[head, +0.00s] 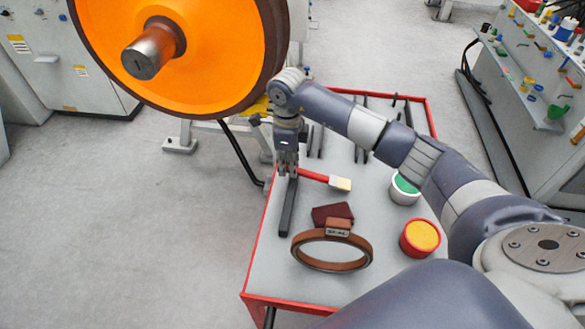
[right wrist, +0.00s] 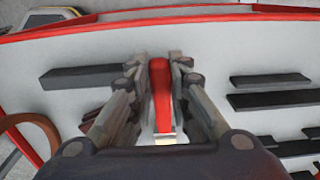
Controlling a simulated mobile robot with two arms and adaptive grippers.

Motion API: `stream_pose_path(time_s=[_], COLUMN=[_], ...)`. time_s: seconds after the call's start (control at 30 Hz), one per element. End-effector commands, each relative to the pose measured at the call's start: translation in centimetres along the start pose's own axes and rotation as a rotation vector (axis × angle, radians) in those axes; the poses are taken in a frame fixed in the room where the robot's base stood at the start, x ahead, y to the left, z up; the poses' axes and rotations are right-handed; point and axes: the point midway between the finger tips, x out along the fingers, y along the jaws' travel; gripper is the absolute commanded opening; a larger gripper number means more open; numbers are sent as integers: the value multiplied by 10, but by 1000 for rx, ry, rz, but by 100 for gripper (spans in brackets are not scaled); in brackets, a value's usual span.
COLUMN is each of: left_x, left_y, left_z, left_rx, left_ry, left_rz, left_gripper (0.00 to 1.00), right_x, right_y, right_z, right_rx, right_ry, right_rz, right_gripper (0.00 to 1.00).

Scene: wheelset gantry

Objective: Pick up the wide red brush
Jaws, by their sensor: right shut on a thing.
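The wide red brush (head: 325,179) lies over the tabletop in the head view, its red handle toward the left and its pale bristles toward the right. My right gripper (head: 287,170) comes down from above at the handle's left end. In the right wrist view the red handle of the brush (right wrist: 160,88) runs between the two fingers of my right gripper (right wrist: 160,65), which are shut on it. The bristle end is partly hidden by the gripper body there. I cannot tell whether the brush touches the table. My left gripper is not in view.
The red-edged table (head: 275,268) also holds a dark bar (head: 288,208), a dark red pad (head: 332,214), a brown ring (head: 331,266), a green-topped pot (head: 404,189) and a yellow-topped pot (head: 420,238). A large orange wheel (head: 200,40) stands behind the table at left.

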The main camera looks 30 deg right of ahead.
Motion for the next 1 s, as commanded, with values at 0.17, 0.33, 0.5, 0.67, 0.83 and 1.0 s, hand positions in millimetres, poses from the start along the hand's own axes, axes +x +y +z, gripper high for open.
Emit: stream_pose_path(time_s=[0.17, 0.33, 0.5, 0.67, 0.83, 1.0], left_x=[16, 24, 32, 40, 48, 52], left_y=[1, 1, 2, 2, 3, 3], left_z=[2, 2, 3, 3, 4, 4], left_rx=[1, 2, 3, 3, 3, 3], left_ry=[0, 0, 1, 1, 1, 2], left_rz=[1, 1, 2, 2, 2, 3], left_gripper=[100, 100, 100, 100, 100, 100], right_x=[-21, -24, -26, -29, -32, -36], right_y=[6, 37, 68, 98, 128, 148], right_z=[1, 2, 4, 6, 8, 9], right_rx=[-5, -5, -6, -6, -5, -4], right_ry=[-1, -1, -1, -2, -2, -2], right_rz=[-3, -2, -2, -2, -2, -1], right_gripper=[0, 0, 0, 0, 0, 0])
